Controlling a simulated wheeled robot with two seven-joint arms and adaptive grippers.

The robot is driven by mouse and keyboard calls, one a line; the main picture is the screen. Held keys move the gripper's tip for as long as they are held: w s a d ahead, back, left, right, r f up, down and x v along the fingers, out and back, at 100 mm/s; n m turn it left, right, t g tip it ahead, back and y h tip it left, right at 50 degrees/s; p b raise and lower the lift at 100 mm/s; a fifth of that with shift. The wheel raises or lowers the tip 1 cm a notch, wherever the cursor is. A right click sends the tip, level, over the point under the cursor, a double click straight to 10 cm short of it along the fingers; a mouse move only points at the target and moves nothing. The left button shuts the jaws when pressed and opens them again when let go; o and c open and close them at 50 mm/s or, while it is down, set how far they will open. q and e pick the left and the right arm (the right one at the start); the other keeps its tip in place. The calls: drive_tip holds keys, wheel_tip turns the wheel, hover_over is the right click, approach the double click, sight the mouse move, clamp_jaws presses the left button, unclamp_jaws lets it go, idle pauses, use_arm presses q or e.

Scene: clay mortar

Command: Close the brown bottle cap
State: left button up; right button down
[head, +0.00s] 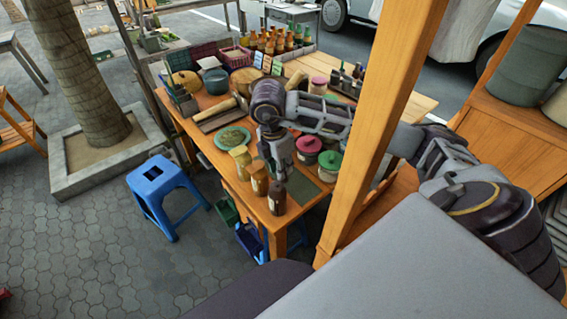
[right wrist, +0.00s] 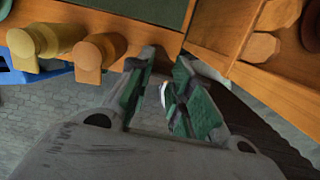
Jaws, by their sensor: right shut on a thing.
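The brown bottle (head: 277,204) stands upright at the near corner of the wooden table, at the end of a row of jars. Its dark brown cap (head: 277,187) is on top, right under my right gripper (head: 279,176), which points down. The right gripper is shut on the cap. I cannot tell how tightly the cap sits. My left gripper is not in view.
A tan jar (head: 259,178) and a yellow jar (head: 240,162) stand close beside the bottle. Pink-lidded (head: 308,146) and green-lidded (head: 330,161) pots stand to the right. A wooden post (head: 372,125) rises in front of my arm. A blue stool (head: 158,183) stands left of the table.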

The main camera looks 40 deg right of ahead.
drive_tip(key=shift+a+h, duration=0.3)
drive_tip(key=shift+h, duration=0.1)
idle(0.3)
drive_tip(key=c, duration=1.3)
unclamp_jaws()
drive_tip(key=shift+a+r, duration=0.1)
drive_tip(key=shift+r, duration=0.05)
drive_tip(key=shift+v, duration=5.75)
drive_tip(key=shift+a, duration=0.1)
